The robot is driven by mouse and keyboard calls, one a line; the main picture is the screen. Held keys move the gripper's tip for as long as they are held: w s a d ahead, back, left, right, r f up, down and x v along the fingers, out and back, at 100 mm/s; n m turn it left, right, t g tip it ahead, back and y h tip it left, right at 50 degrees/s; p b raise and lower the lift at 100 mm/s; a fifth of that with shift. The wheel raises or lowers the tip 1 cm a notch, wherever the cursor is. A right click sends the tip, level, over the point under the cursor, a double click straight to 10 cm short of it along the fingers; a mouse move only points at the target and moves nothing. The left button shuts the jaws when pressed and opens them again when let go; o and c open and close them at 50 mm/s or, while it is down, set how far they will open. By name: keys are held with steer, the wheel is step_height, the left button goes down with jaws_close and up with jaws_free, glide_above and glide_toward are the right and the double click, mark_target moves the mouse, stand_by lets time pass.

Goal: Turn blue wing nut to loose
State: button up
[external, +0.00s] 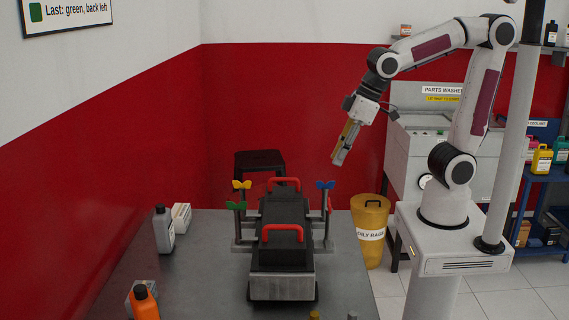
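The blue wing nut (325,185) sits on top of a post at the back right of the dark engine trainer (284,235). A yellow wing nut (242,185) is at the back left, and a green wing nut (236,205) is just in front of it on the left. A small red part (330,204) shows on the right side, below the blue nut. My gripper (338,160) hangs in the air above and to the right of the blue wing nut, clear of it, pointing down and left. Its fingers are too small to tell whether they are open.
Red handles (283,228) stand up from the trainer's top. Bottles and a small box stand on the left of the table (205,265). A yellow oily rags bin (371,228) stands right of the table. A sign (66,14) reads "Last: green, back left".

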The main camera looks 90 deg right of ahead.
steer(key=shift+f, duration=0.15)
steer(key=shift+x, duration=3.75)
jaws_close()
